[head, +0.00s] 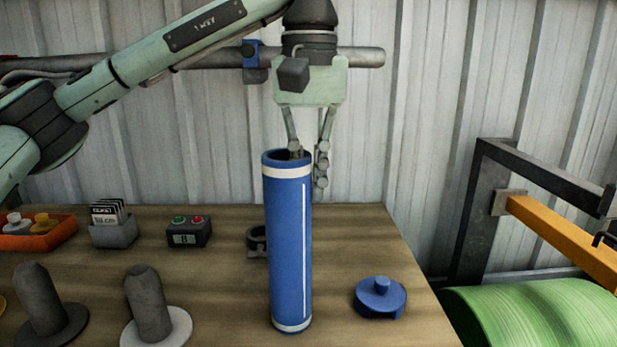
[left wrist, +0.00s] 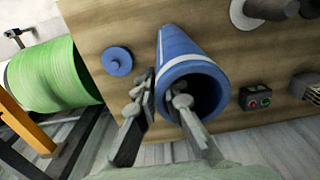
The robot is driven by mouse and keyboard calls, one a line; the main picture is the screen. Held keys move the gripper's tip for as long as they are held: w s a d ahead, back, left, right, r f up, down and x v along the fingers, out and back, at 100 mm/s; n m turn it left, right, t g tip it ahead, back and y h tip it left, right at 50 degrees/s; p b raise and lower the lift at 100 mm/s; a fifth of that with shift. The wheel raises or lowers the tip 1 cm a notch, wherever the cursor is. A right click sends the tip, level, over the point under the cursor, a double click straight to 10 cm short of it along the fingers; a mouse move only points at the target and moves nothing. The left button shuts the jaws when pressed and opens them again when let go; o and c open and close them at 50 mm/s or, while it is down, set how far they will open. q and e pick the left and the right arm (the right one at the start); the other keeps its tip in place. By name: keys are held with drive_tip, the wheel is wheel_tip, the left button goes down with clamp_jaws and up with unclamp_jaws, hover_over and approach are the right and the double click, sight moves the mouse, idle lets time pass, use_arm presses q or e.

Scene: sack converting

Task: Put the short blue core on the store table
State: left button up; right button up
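The blue core (head: 289,250), a hollow tube with white bands near both ends and a white line down its side, is upright at the front right of the wooden table. My left gripper (head: 308,165) is above it, pointing down and straddling the wall at its top rim. One finger reaches into the bore and the other is outside, on the right in the head view. The left wrist view shows the core (left wrist: 186,55) and the gripper (left wrist: 162,100), with a small gap beside the outer finger. The fingers look open. My right gripper is not in view.
The wooden table (head: 222,262) holds a round blue part (head: 379,297), two grey pegs (head: 40,300) (head: 147,303), a button box (head: 189,231), a card holder (head: 114,229) and an orange tray (head: 38,234). A dark clamp (head: 257,241) is behind the core. A green roll (head: 540,315) and frame stand right.

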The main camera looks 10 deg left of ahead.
use_arm(q)
drive_tip(key=shift+o, duration=1.4)
wheel_tip(320, 180, up, 12)
drive_tip(key=shift+r, duration=0.2)
drive_tip(key=shift+d+f, duration=0.1)
